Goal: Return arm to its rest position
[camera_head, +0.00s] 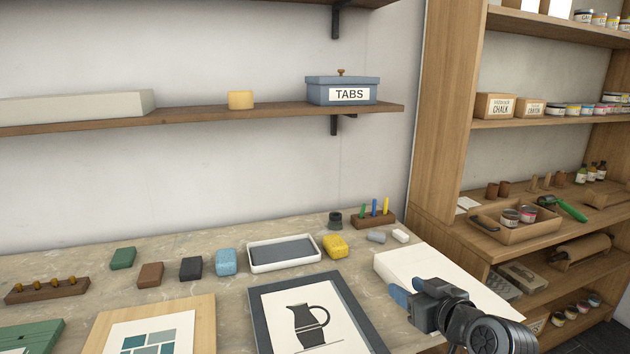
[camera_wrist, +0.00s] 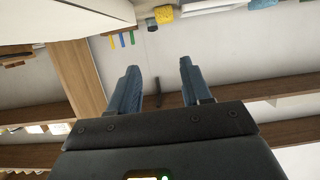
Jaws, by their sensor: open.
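My gripper (camera_head: 409,297) is at the lower right in the head view, above the right end of the stone-topped table (camera_head: 205,244). It is in front of a white paper stack (camera_head: 398,262). In the wrist view my gripper (camera_wrist: 157,75) shows its two blue fingers spread apart with nothing between them. The wrist picture appears upside down, with the wall and shelves behind the fingers. My arm runs out of the head view at the lower right.
A framed jug print (camera_head: 262,311) lies left of my gripper. A white tray (camera_head: 257,265), a yellow block (camera_head: 335,245) and a crayon holder (camera_head: 371,221) stand further back. A wooden shelf unit (camera_head: 440,150) rises at right. A wall shelf (camera_head: 210,111) holds a blue TABS box (camera_head: 343,80).

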